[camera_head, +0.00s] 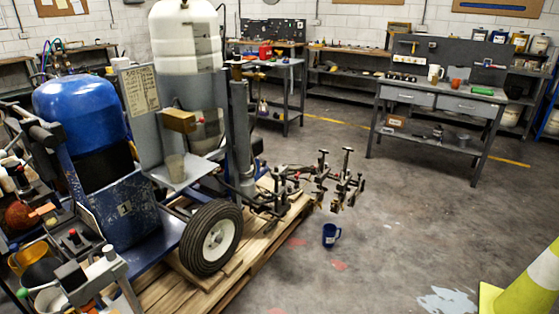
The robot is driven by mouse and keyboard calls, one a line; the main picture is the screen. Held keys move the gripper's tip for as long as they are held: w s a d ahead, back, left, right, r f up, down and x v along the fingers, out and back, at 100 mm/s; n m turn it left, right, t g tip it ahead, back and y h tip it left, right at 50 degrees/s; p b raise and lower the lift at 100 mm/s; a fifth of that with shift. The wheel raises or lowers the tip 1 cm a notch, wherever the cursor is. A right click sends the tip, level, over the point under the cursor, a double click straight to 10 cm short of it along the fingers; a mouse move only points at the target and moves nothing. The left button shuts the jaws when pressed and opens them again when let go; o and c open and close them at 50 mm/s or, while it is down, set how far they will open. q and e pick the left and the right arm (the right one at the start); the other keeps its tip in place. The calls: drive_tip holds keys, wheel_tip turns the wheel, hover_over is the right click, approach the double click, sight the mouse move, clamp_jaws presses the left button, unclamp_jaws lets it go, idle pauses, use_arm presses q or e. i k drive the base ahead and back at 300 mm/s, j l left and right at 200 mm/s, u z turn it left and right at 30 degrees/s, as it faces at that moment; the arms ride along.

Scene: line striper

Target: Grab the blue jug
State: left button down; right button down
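A small dark blue jug (329,236) stands upright on the grey concrete floor, a little right of the picture's middle. Its handle points to the right. It stands apart from the wooden pallet and just in front of the line striper's metal arms. Neither of my grippers shows in the head view.
The line striper (124,210), with a blue tank and black wheel (212,238), sits on a wooden pallet (262,240) at left. Its metal arms (325,180) jut out behind the jug. A yellow-green cone (525,290) stands lower right. A grey workbench (440,105) stands behind. Floor right of the jug is open.

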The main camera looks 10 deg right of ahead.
sight(330, 229)
drive_tip(key=i+l, duration=0.15)
drive_tip(key=i, duration=0.3)
drive_tip(key=i+l+u, duration=0.1)
drive_tip(key=i, duration=0.35)
drive_tip(key=i+l, duration=0.25)
drive_tip(key=i, duration=0.2)
drive_tip(key=u, duration=0.05)
